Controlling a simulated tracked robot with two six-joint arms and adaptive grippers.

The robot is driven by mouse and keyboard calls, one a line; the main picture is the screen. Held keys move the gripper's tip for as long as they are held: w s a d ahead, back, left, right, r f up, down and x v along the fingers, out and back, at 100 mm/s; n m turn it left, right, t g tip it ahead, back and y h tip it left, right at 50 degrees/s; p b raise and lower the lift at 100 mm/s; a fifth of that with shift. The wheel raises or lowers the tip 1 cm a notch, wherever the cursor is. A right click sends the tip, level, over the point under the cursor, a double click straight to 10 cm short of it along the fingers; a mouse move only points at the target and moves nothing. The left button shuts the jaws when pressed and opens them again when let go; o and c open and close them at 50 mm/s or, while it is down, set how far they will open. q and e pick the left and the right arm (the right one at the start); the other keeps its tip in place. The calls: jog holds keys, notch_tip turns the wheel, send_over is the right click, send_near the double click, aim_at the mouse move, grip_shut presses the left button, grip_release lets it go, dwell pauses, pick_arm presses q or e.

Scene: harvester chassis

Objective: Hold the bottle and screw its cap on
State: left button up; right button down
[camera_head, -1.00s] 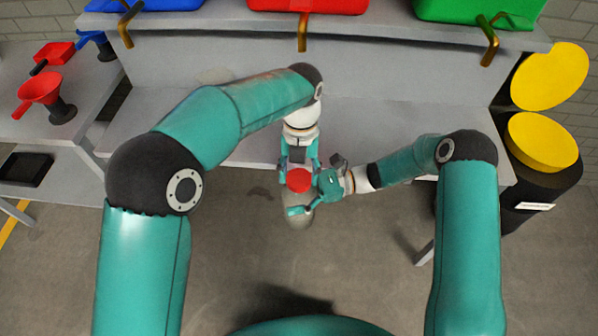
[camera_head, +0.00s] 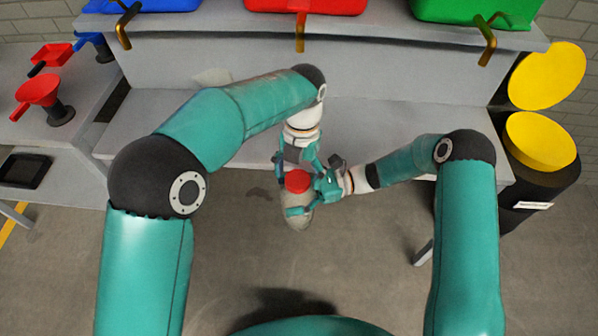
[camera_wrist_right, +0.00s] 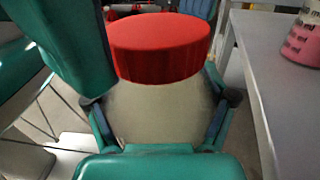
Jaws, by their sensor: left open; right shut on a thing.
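The bottle (camera_head: 299,215) is pale grey-beige and is held in front of the bench, above the floor. The red cap (camera_head: 298,180) sits at its top; it also shows in the right wrist view (camera_wrist_right: 160,47), level on the bottle body (camera_wrist_right: 160,112). Whether it is threaded tight cannot be seen. My right gripper (camera_head: 305,200) is shut on the bottle from the right, its fingers on both sides of the body. My left gripper (camera_head: 296,165) is open, at the cap's far side, its fingers pointing down towards it; contact with the cap cannot be told.
The grey bench (camera_head: 385,125) lies behind my grippers, its front edge close. Blue, red (camera_head: 305,5) and green bins stand on the shelf above. A red funnel (camera_head: 40,92) is on the left table. A black barrel with yellow lids (camera_head: 541,142) stands right.

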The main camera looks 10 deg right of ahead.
pick_arm(q)
jog(key=shift+r, duration=2.25)
jog(key=shift+c, duration=0.4)
